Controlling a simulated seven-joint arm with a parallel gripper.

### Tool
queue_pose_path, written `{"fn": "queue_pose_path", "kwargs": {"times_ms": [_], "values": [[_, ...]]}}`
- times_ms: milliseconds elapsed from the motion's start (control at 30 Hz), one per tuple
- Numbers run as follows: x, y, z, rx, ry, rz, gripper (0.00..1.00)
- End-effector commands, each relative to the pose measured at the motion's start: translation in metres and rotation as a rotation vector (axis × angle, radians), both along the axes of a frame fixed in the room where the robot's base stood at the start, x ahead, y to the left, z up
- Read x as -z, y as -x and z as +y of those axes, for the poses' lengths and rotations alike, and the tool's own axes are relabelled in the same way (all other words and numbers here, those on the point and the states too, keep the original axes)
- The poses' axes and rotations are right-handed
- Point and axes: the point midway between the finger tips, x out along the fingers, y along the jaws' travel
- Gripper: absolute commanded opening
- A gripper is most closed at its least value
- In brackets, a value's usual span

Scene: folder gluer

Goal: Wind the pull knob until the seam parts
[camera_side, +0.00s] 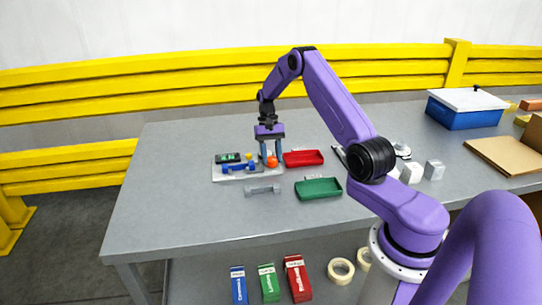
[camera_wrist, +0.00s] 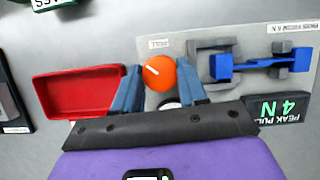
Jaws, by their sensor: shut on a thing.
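The orange pull knob (camera_wrist: 160,73), with a short white mark, sits on the grey tester plate (camera_wrist: 146,100) beside a label reading PULL. My gripper (camera_wrist: 159,76) is shut on the knob, one blue finger on each side. In the side view my gripper (camera_side: 270,157) points down over the plate with the orange knob (camera_side: 272,162) at its tips. A blue piece (camera_wrist: 260,63) spans two grey clamps on the plate. Whether its seam is parted cannot be told. The display (camera_wrist: 283,108) reads PEAK PULL 4 N.
A red tray (camera_side: 303,158) lies right of the tester and a green tray (camera_side: 318,188) nearer the front. A grey dumbbell-shaped piece (camera_side: 262,189) lies in front of the plate. White blocks (camera_side: 411,173) stand farther right. The table's left side is clear.

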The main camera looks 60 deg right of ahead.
Motion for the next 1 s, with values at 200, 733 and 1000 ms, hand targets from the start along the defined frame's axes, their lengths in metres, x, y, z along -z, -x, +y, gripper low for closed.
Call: {"fn": "queue_pose_path", "kwargs": {"times_ms": [200, 733, 1000], "values": [[-0.0006, 0.0013, -0.0005, 0.158, -0.002, 0.001, 0.11], [-0.0004, 0.0018, -0.0006, 0.314, -0.001, 0.002, 0.11], [-0.0003, 0.0019, -0.0005, 0.315, -0.001, 0.002, 0.11]]}}
